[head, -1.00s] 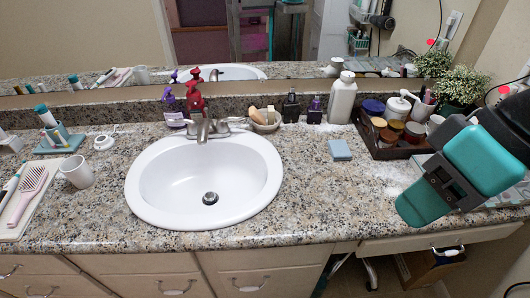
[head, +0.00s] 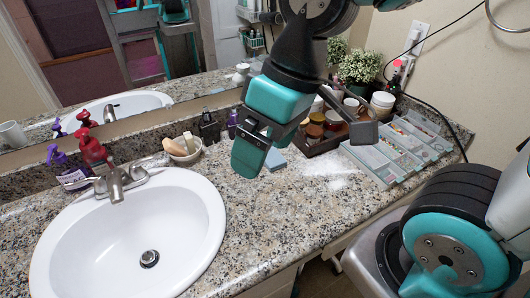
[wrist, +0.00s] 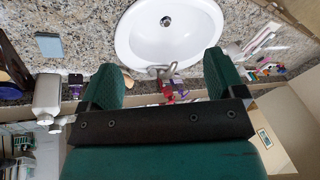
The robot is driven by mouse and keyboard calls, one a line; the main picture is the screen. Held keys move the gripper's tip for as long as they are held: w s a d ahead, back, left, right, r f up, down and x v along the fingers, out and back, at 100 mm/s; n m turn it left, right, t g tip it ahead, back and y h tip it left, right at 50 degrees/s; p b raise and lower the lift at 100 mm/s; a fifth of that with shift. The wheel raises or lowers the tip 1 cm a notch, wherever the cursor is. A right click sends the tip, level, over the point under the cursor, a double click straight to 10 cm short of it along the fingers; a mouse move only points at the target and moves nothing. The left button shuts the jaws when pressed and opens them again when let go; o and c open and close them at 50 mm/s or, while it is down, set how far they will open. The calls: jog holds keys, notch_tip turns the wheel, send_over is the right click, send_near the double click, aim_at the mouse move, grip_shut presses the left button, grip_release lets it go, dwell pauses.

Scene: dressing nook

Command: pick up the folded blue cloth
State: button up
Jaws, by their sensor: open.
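The folded blue cloth (head: 276,160) lies flat on the granite counter. In the head view my gripper covers part of it. In the wrist view the cloth (wrist: 48,45) shows whole as a small pale blue rectangle at the upper left, outside the space between the fingers. My gripper (head: 251,158) is open and empty, and it appears above the counter, in front of the cloth. In the wrist view its two green fingers (wrist: 163,76) are spread wide, with the sink and red faucet bottle beyond them.
The white sink (head: 75,245) is left of the cloth. A soap dish (head: 184,150) and dark bottle (head: 209,130) stand behind. A dark tray (head: 322,144) of jars and a clear organizer (head: 385,160) are to the right. The counter in front of the cloth is clear.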

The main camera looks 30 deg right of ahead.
jog(key=shift+o, duration=0.7)
jog(key=w+d+f+m+b, duration=0.1)
jog(key=w+d+f, duration=0.1)
jog(key=w, duration=0.4)
jog(key=w+d+f+m+h+b, duration=0.1)
jog(key=w+d+f+b, duration=0.1)
jog(key=w, duration=0.4)
notch_tip(320, 180, down, 2)
jog(key=shift+d+f+m+t+b, duration=0.25)
jog(key=shift+d+m+t+b, duration=0.05)
jog(key=shift+d+t, duration=0.15)
jog(key=m+h+b, duration=0.3)
jog(key=m+b, duration=0.1)
send_over(272, 156)
jog(key=s, duration=0.2)
jog(key=f, duration=2)
jog(key=shift+w+a+f, duration=0.1)
jog(key=shift+a+f, duration=0.05)
jog(key=shift+a, duration=0.05)
jog(key=shift+t, duration=0.25)
jog(key=f, duration=0.2)
jog(key=w+f, duration=0.1)
jog(key=f, duration=0.3)
jog(key=shift+w+d+f, duration=0.1)
jog(key=shift+w+d, duration=0.15)
jog(key=shift+w, duration=0.05)
jog(key=c, duration=1)
